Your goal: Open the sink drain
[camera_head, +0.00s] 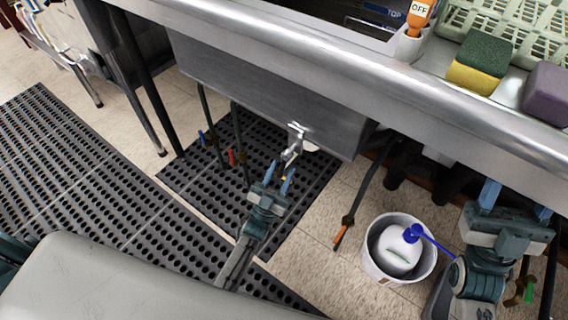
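The sink basin (262,98) is a grey metal box hanging under the steel counter. A metal drain fitting with a lever (293,144) sticks out at the basin's lower front edge and points down toward me. My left gripper (280,172) is below it. Its two blue fingers stand apart, one on each side of the lever's lower end as seen here. A small yellow bit shows between the fingers; I cannot tell whether they touch the lever. My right gripper (516,200) is at the right under the counter edge, its blue fingers wide apart and nothing between them.
A white bucket (374,275) with a white jug (401,252) stands on the floor at the right. A green-yellow sponge (480,62), a purple sponge (547,93) and an orange bottle (419,18) are on the counter (330,70). Black perforated mats (100,190) cover the floor; table legs stand left.

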